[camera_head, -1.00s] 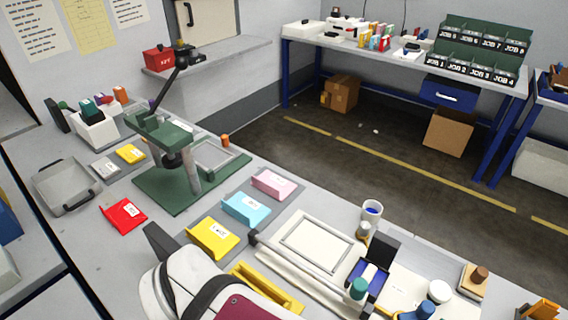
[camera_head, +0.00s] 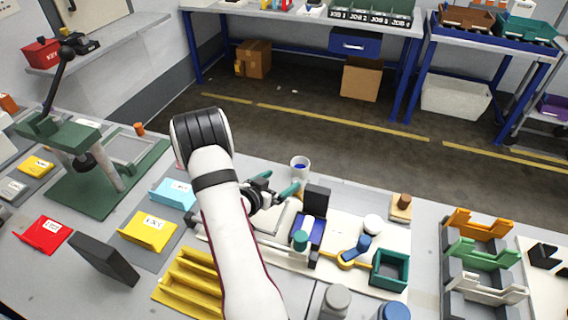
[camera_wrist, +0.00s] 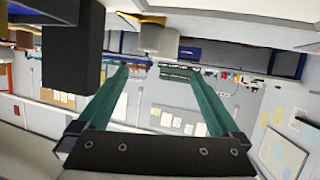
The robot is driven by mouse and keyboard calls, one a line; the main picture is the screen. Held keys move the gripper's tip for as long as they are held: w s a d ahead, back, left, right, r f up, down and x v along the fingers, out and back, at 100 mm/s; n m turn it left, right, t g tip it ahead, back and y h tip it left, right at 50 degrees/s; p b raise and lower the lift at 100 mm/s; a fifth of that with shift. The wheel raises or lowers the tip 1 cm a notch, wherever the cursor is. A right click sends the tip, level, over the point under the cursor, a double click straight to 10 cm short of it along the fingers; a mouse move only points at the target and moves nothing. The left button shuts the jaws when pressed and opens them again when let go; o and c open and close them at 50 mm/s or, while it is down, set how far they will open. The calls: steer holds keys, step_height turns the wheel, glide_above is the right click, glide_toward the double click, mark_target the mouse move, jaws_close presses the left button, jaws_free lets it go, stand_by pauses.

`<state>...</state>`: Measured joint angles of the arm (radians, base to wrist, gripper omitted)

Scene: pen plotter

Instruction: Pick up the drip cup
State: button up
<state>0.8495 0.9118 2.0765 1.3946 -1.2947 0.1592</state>
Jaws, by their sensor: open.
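The drip cup, a white cup with blue inside (camera_head: 300,167), stands upright at the far edge of the bench in the head view. My gripper (camera_head: 281,183) is open with two green fingers, just in front and left of the cup, with nothing between them. In the wrist view, which is upside down, a pale cylinder that looks like the cup (camera_wrist: 160,39) stands beyond the open fingers (camera_wrist: 150,70). The cup looks apart from both fingers. My arm hides part of the white plotter bed.
A tall dark block (camera_head: 316,200) stands close to the cup, on its right. A teal-capped pot (camera_head: 300,241), a blue pad (camera_head: 309,230) and a green square tray (camera_head: 390,269) lie nearer. A yellow rack (camera_head: 188,278) stands at the front left.

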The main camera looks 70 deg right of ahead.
mark_target(304, 161)
steer(key=x, duration=1.3)
steer(key=shift+w+d+r, duration=0.35)
steer(key=c, duration=1.3)
